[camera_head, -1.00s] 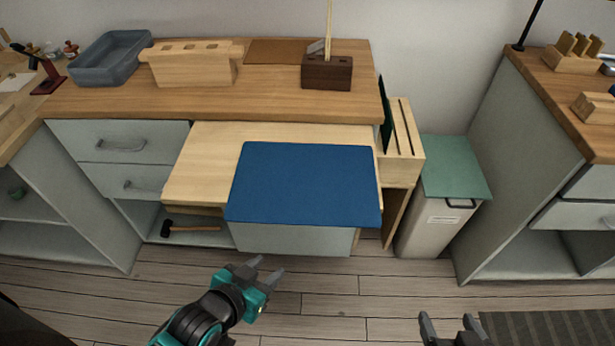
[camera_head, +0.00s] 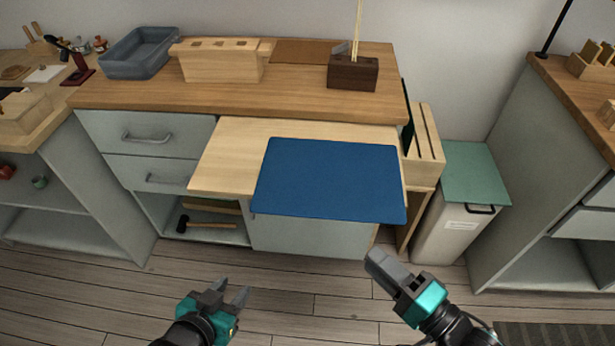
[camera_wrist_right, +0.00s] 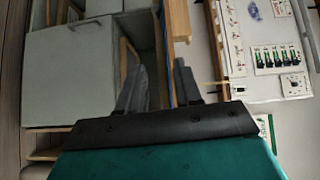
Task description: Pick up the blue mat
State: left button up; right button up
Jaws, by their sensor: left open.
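The blue mat (camera_head: 330,182) lies flat on the pale pull-out board (camera_head: 226,160) of the workbench in the head view. Its front edge reaches past the board's front. My left gripper (camera_head: 232,290) is open and empty, below and in front of the mat's left corner. My right gripper (camera_head: 378,260) is in front of the mat's right corner, apart from it. In the right wrist view my right gripper's fingers (camera_wrist_right: 160,78) stand apart with nothing between them.
A wooden slotted rack (camera_head: 424,145) stands close to the mat's right side, beside a bin with a green lid (camera_head: 472,172). A dark block with sticks (camera_head: 353,74), a wooden block (camera_head: 220,62) and a grey tray (camera_head: 140,54) stand on the worktop. The floor in front is free.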

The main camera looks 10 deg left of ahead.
aim_at(333, 219)
jog(key=shift+y, duration=0.3)
jog(key=shift+r+x, duration=0.2)
jog(key=shift+x, duration=6.3)
jog(key=shift+w+d, duration=0.1)
jog(key=shift+c, duration=0.2)
grip_shut()
